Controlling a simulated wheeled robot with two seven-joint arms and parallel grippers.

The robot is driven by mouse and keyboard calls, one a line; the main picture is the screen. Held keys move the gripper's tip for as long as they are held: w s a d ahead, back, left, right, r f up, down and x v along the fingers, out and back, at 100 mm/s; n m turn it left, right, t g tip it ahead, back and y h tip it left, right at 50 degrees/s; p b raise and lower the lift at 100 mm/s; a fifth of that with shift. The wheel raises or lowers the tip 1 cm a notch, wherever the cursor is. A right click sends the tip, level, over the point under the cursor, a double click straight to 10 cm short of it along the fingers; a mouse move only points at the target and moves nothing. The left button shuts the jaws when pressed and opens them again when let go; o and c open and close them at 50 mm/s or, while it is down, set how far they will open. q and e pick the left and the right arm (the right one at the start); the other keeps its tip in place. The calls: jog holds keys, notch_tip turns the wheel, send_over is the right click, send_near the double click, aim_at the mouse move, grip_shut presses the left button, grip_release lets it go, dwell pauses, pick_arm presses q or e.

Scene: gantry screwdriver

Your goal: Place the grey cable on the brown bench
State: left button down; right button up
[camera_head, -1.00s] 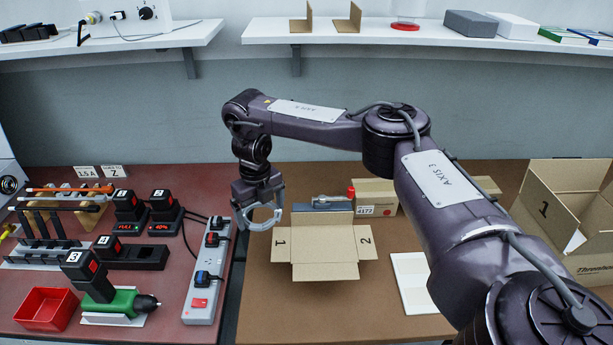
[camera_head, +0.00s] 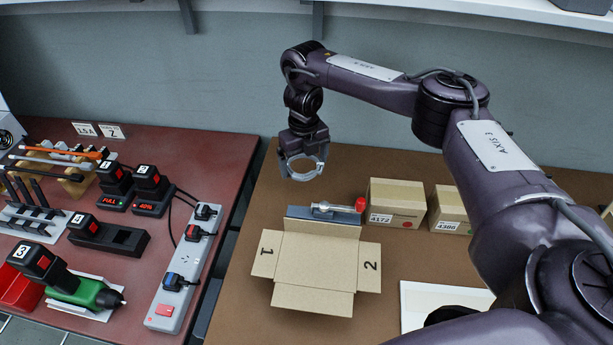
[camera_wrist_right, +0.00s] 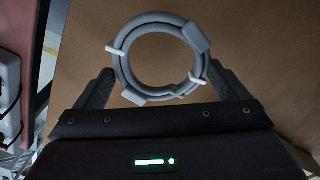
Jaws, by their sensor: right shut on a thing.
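The grey cable (camera_head: 302,166) is a coiled ring with white ties, clearest in the right wrist view (camera_wrist_right: 163,66). My right gripper (camera_head: 303,148) is shut on it, with one finger on each side of the coil. In the head view the cable hangs below the gripper, over the back left part of the brown bench (camera_head: 245,262). It looks apart from the bench, but the exact height is hard to tell. My left gripper is not in view.
An open carton (camera_head: 318,262) stands on the bench in front of the cable, with a grey tool with a red end (camera_head: 335,208) behind it. Closed boxes (camera_head: 397,203) stand to its right. A red bench (camera_head: 135,205) on the left holds a power strip (camera_head: 182,270), batteries and a drill.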

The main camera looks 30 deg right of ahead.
jog(key=shift+f, duration=0.75)
jog(key=shift+w+d+f, duration=0.1)
jog(key=shift+d+f, duration=0.05)
jog(key=shift+f, duration=0.25)
notch_tip(320, 180, down, 2)
jog(key=shift+f+b, duration=0.25)
jog(key=shift+b, duration=0.65)
jog(key=shift+f, duration=0.3)
jog(key=o, duration=0.6)
jog(key=shift+f, duration=0.15)
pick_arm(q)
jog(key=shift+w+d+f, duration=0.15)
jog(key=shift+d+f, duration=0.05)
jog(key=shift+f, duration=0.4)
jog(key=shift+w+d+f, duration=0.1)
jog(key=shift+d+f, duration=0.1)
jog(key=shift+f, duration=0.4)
pick_arm(e)
jog(key=shift+o, duration=0.6)
